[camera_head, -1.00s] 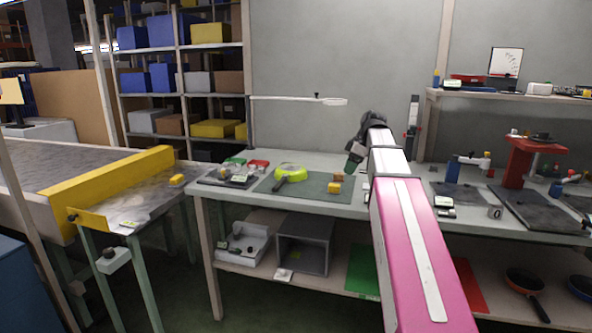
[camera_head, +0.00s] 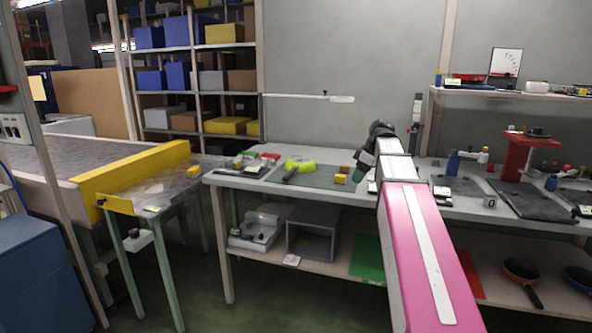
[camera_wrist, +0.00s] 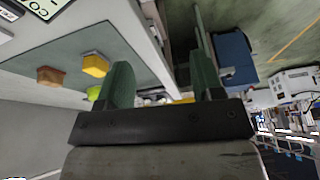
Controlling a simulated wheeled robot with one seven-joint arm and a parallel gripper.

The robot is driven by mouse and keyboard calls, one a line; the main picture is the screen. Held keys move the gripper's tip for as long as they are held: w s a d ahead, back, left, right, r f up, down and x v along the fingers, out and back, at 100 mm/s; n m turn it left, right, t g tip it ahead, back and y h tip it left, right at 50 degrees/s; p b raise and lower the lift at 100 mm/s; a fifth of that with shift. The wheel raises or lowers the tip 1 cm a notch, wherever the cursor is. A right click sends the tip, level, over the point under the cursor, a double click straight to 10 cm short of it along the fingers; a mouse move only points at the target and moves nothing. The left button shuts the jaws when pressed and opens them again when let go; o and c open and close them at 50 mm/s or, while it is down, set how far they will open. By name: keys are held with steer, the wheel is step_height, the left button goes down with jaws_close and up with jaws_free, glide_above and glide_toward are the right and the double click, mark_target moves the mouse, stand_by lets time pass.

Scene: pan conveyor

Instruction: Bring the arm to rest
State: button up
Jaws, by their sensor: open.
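My arm stretches from the lower right of the head view toward the workbench (camera_head: 240,181). My gripper (camera_head: 361,172) hangs at its far end, above the right part of the bench mat (camera_head: 322,177). In the wrist view my gripper (camera_wrist: 162,82) shows two green fingers apart with nothing held between them. A yellow block (camera_wrist: 95,65) and a brown block (camera_wrist: 50,76) lie past the left finger. A yellow-green pan (camera_head: 300,164) with a dark handle lies on the mat, apart from my gripper.
A conveyor (camera_head: 60,165) with a yellow edge stands at the left, with a blue cabinet (camera_head: 40,270) in front. A red press (camera_head: 520,155) and dark plates stand on the bench at the right. A grey bin (camera_head: 312,233) and pans (camera_head: 521,270) sit on the lower shelf.

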steer(key=s+a+f+m+h, duration=0.1)
steer(key=s+f+m, duration=0.3)
steer(key=f, duration=0.8)
steer(key=s+a+f+m+h, duration=0.1)
steer(key=s+f+m, duration=0.4)
steer(key=s+f, duration=0.4)
steer(key=s+a+f+m+g+h, duration=0.1)
steer(key=s+f+m, duration=0.3)
steer(key=f, duration=1.1)
steer(key=shift+s+a+h, duration=0.5)
steer(key=shift+s, duration=0.7)
